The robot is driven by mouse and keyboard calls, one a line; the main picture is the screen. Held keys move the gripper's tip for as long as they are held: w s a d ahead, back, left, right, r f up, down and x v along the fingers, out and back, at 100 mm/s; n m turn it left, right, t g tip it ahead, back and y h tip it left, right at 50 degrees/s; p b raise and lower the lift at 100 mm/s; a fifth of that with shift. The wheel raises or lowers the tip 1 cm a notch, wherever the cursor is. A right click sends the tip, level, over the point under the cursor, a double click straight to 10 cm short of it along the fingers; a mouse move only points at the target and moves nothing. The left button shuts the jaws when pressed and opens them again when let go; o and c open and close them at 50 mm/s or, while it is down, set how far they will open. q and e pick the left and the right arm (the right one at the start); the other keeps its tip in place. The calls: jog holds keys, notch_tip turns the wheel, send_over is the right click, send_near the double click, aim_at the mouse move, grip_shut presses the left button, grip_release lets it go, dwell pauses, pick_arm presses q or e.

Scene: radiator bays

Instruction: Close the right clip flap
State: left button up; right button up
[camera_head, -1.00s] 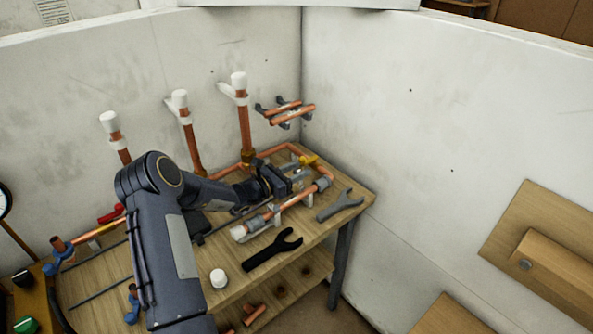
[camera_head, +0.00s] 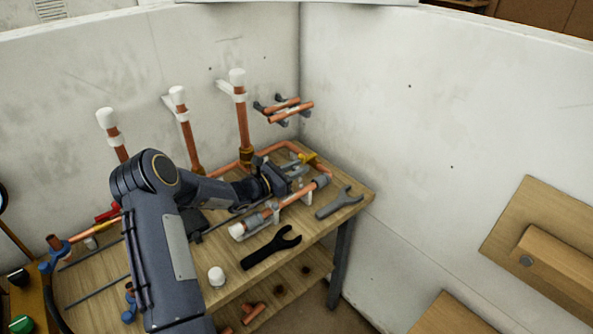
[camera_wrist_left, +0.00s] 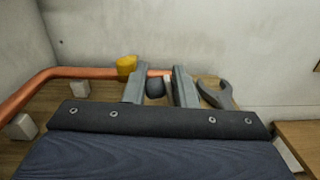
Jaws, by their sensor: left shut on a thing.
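A copper pipe with grey couplings (camera_head: 254,221) lies along the bench's front right in white clips. The right clip (camera_head: 305,196) stands near the pipe's right end, close to my left gripper. My left gripper (camera_head: 297,173) reaches in from the left, just behind and above that clip. In the left wrist view its two grey fingers (camera_wrist_left: 159,86) stand apart, with a small white piece (camera_wrist_left: 168,82) and a dark rounded part between them. The white piece looks like the right clip flap; its exact angle is hidden. My right gripper is not in view.
A black wrench (camera_head: 272,248) and a grey wrench (camera_head: 340,203) lie on the bench top (camera_head: 330,222). A white cap (camera_head: 217,277) stands at the front. A yellow-handled valve (camera_head: 307,158) and a bent copper pipe are behind the gripper. Upright pipes stand along the back wall.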

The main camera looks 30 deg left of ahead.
pick_arm(q)
jog(key=shift+s+d+r+m+b, duration=0.15)
jog(key=shift+d+m+b, duration=0.15)
jog(key=shift+m+b, duration=1.3)
jog(key=shift+s+d+r+m+b, duration=0.1)
jog(key=shift+d+m+b, duration=0.35)
jog(key=shift+b, duration=2.15)
jog(key=shift+s+d+r+m+b, duration=0.1)
jog(key=shift+r+m+b, duration=0.05)
jog(key=shift+m+b, duration=0.8)
jog(key=shift+d+b, duration=0.15)
jog(key=shift+b, duration=0.45)
jog(key=o, duration=0.8)
jog(key=shift+s, duration=0.1)
